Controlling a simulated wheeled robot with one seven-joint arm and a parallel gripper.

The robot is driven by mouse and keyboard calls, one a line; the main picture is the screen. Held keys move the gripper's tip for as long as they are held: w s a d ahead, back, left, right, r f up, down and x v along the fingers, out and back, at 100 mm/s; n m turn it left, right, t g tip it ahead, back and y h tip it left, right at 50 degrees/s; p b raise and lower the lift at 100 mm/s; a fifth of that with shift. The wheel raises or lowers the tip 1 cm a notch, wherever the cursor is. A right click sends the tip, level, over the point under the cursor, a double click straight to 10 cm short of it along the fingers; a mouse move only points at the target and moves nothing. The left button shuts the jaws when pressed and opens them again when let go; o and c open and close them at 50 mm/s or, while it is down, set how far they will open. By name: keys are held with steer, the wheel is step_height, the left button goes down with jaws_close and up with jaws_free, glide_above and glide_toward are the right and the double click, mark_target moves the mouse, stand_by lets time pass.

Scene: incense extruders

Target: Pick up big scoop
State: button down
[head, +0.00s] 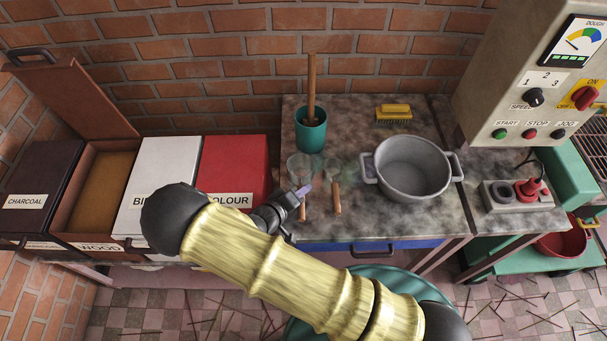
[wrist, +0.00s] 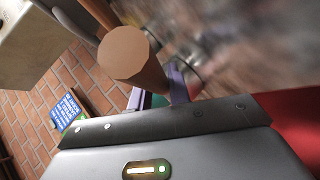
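The big scoop (head: 300,166) is on the grey worktop, with a clear-looking bowl towards the wall and a wooden handle towards the front. A smaller scoop (head: 334,169) lies just to its right. My gripper (head: 303,190) is at the big scoop's handle, its purple fingertips partly covering it. In the wrist view, the handle's butt end (wrist: 125,52) points at the camera. The handle runs down between my two purple fingers (wrist: 157,93), which stand apart. I cannot tell whether both fingers touch it. Any lift off the worktop does not show clearly.
A teal cup (head: 311,136) with a wooden pestle stands behind the scoops. A grey pot (head: 413,170) is to the right, with a yellow brush (head: 394,113) behind it. A red colour bin (head: 233,168) is close on the left. The control box (head: 530,80) overhangs the right.

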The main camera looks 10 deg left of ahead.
steer(key=shift+r, duration=0.1)
step_height(320, 180, up, 10)
steer(key=shift+f+b, duration=0.1)
steer(key=shift+b, duration=0.85)
steer(key=shift+d, duration=0.1)
stand_by(0.3)
